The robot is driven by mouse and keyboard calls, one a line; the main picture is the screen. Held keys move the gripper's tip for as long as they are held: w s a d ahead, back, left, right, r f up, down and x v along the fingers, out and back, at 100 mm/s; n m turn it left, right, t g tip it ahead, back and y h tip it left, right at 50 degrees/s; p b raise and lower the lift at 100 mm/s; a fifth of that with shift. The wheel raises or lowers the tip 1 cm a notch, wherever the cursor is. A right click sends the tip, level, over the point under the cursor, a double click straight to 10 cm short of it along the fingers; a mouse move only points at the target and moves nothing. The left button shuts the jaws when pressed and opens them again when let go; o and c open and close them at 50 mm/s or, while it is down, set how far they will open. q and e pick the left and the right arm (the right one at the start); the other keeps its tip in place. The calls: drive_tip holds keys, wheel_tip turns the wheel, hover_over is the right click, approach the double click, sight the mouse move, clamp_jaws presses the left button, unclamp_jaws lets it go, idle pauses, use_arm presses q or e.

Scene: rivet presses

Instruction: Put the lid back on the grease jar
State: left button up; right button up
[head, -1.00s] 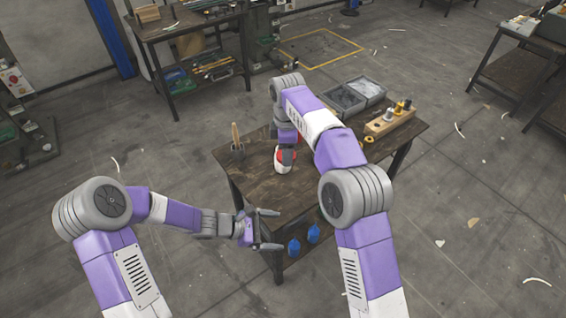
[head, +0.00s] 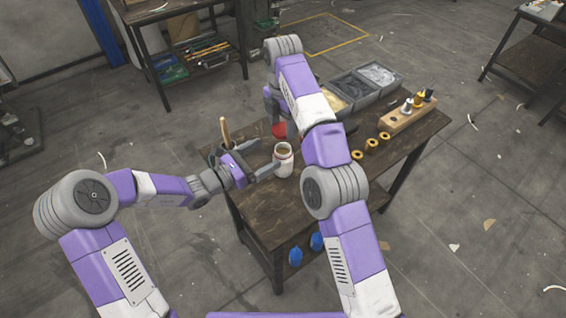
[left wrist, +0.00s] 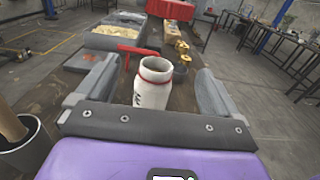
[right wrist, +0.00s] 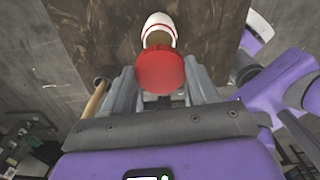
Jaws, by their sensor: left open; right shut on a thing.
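The white grease jar (head: 283,163) with a red band stands upright on the table, its mouth open and brownish inside. My left gripper (head: 260,158) is open, its fingers pointing at the jar. In the left wrist view the jar (left wrist: 153,86) shows between the spread fingers (left wrist: 155,74); contact cannot be told. My right gripper (right wrist: 160,80) is shut on the red lid (right wrist: 161,72), holding it apart from the jar. In the head view the lid (head: 279,131) is behind the jar, partly hidden by the gripper. The right wrist view also shows the jar (right wrist: 160,27) beyond the lid.
A wooden-handled tool (head: 225,130) stands in a holder close to my left gripper. Several bins (head: 352,90) line the back. A wooden block (head: 400,121) with small bottles and several yellow rings (head: 372,143) are at the right. The table's front (head: 275,225) is clear.

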sight(283, 161)
use_arm(q)
wheel_tip(283, 161, down, 8)
drive_tip(key=shift+d+f, duration=0.1)
drive_tip(key=shift+f, duration=0.15)
drive_tip(key=x, duration=0.7)
drive_tip(key=shift+w+d+r, duration=0.15)
drive_tip(key=shift+w+r, duration=0.05)
drive_tip(key=shift+r, duration=0.05)
use_arm(e)
drive_tip(key=shift+w, duration=0.1)
use_arm(q)
drive_tip(key=c, duration=1.4)
drive_tip(key=shift+c, duration=0.3)
use_arm(e)
drive_tip(key=shift+f, duration=2.55)
drive_tip(key=shift+f, duration=0.1)
drive_tip(key=shift+f, duration=0.8)
drive_tip(key=shift+f, duration=0.55)
